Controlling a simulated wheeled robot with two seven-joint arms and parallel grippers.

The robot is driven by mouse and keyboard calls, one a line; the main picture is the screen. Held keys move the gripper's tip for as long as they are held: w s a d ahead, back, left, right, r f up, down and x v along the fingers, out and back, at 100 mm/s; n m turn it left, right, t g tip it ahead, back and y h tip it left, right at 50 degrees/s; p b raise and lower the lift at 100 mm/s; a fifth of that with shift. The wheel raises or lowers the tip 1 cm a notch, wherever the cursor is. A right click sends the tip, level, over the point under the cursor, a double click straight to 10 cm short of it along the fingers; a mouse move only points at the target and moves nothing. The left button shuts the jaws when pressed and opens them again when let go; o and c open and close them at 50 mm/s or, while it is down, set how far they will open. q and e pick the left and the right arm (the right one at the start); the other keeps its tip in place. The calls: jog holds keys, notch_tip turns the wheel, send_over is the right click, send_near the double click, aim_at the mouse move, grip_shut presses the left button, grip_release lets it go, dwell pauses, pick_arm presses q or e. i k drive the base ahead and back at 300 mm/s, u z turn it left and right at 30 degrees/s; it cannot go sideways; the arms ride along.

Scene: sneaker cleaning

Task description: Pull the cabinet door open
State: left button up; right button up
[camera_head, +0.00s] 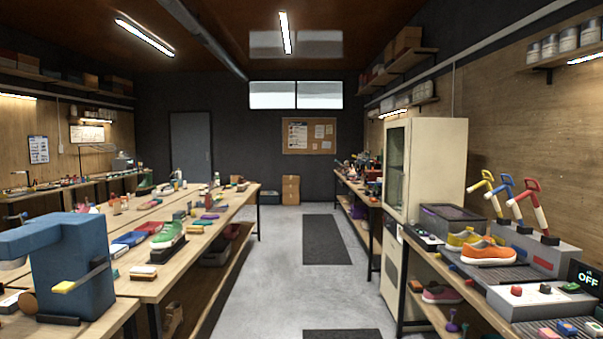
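A tall cream cabinet (438,165) stands on the right side of the aisle, beyond the near right workbench. Its front faces left onto the aisle and shows at a steep angle. The upper cabinet door (395,172) has a dark glass pane in a cream frame and looks shut. A lower cream front (391,262) is below it, partly hidden by the near bench. A handle is too small to make out. Neither of my grippers is in view.
The grey aisle floor (275,270) is clear, with dark mats (326,240). A long wooden table (190,235) with shoes and brushes runs along the left, with a blue machine (75,265) at its near end. The right workbench (425,262) holds orange sneakers (488,252).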

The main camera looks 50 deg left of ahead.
aim_at(406, 122)
jog(key=u, duration=1.25)
jog(key=i, duration=2.1)
jog(key=z, duration=0.65)
jog(key=i, duration=1.8)
jog(key=z, duration=0.75)
